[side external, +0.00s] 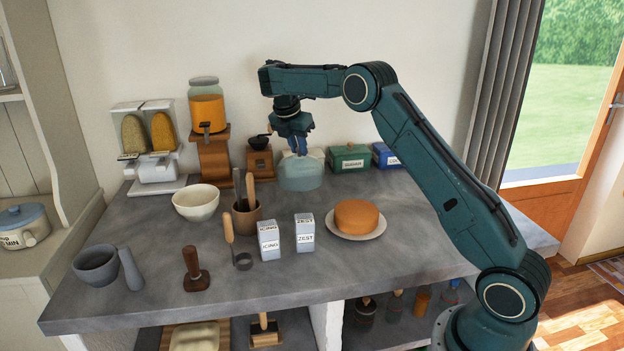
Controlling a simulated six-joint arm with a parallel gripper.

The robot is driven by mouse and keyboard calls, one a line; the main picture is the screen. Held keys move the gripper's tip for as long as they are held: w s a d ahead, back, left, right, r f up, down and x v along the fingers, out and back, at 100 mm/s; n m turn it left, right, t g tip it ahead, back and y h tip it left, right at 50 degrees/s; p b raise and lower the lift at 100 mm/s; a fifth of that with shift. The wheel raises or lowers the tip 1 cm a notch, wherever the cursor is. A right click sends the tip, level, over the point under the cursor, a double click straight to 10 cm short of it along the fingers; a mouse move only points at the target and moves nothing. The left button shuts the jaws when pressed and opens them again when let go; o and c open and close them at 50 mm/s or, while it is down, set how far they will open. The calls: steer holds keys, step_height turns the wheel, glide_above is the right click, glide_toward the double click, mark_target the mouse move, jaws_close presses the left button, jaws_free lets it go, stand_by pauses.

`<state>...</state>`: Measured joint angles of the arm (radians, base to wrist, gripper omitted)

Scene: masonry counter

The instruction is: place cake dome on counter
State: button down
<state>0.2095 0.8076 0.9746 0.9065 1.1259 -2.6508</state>
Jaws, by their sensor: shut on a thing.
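The cake dome (301,172) is a pale, see-through blue-green cover at the back middle of the grey counter (355,270). My gripper (299,150) is above it, pointing down, with its jaws shut on the top of the dome. The dome looks upright. Its lower edge is at or very close to the counter top; I cannot tell whether it touches. An orange-brown cake (357,216) sits uncovered on a pale plate (379,229), in front and to the right of the dome.
Green (349,159) and blue (387,156) tins stand right of the dome, a coffee grinder (260,160) left. A white bowl (196,202), utensil pot (247,218), icing box (268,241) and zest box (304,233) stand nearer. Counter is clear around the plate's right and front.

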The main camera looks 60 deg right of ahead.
mark_target(296, 158)
steer(key=shift+f, duration=1.2)
steer(key=shift+f, duration=1.8)
steer(key=shift+f, duration=0.1)
steer(key=c, duration=1.3)
jaws_free()
steer(key=shift+v, duration=3.6)
steer(key=shift+a+r, duration=0.1)
steer(key=shift+r, duration=0.15)
